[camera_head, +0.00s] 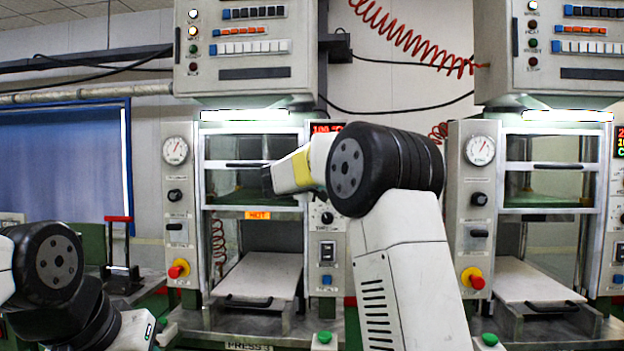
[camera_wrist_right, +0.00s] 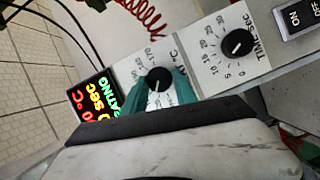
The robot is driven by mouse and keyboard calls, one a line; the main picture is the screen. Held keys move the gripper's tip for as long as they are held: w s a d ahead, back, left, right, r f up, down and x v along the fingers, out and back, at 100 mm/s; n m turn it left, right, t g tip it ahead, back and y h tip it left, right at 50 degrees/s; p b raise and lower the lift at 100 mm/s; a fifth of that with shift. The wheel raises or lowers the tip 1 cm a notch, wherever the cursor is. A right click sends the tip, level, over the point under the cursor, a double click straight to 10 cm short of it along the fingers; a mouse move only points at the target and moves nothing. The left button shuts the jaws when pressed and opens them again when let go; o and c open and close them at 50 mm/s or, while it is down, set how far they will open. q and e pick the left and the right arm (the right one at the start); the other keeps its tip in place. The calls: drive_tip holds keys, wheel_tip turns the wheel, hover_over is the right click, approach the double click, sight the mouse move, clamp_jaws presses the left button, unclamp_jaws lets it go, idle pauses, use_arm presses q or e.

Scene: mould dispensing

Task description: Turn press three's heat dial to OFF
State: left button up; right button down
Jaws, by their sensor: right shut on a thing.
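The heat dial (camera_wrist_right: 158,80), a black knob with a white pointer line on a white °C scale, shows in the right wrist view. My right gripper (camera_wrist_right: 157,97) has its teal fingers on both sides of the knob and is shut on it. The pointer line runs toward the lower edge of that picture. In the head view my right arm reaches to the middle press, labelled PRESS 3 (camera_head: 248,346), and hides the heat dial and fingertips. A lit display (camera_wrist_right: 93,105) beside the dial shows partly hidden readings. My left arm is at lower left; its gripper is out of view.
The time dial (camera_wrist_right: 237,43) and an ON/OFF switch (camera_wrist_right: 298,17) sit beside the heat dial. A lit HOT sign (camera_head: 257,215) is on the middle press. Its red emergency button (camera_head: 178,269) is at left. Another press (camera_head: 540,282) stands at right.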

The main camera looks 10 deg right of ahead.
drive_tip(key=shift+s+d+n+t+h, duration=0.1)
drive_tip(key=shift+n+t+h, duration=0.4)
drive_tip(key=shift+n, duration=1.35)
drive_tip(key=shift+d+n+t+h, duration=0.1)
drive_tip(key=shift+n+t, duration=0.8)
drive_tip(key=shift+n, duration=0.95)
drive_tip(key=shift+r+n, duration=0.15)
drive_tip(key=shift+n, duration=0.15)
drive_tip(key=c, duration=1)
unclamp_jaws()
drive_tip(key=shift+o, duration=0.2)
drive_tip(key=shift+f, duration=0.2)
drive_tip(key=v, duration=0.7)
drive_tip(key=shift+s+a, duration=0.25)
drive_tip(key=shift+s, duration=0.1)
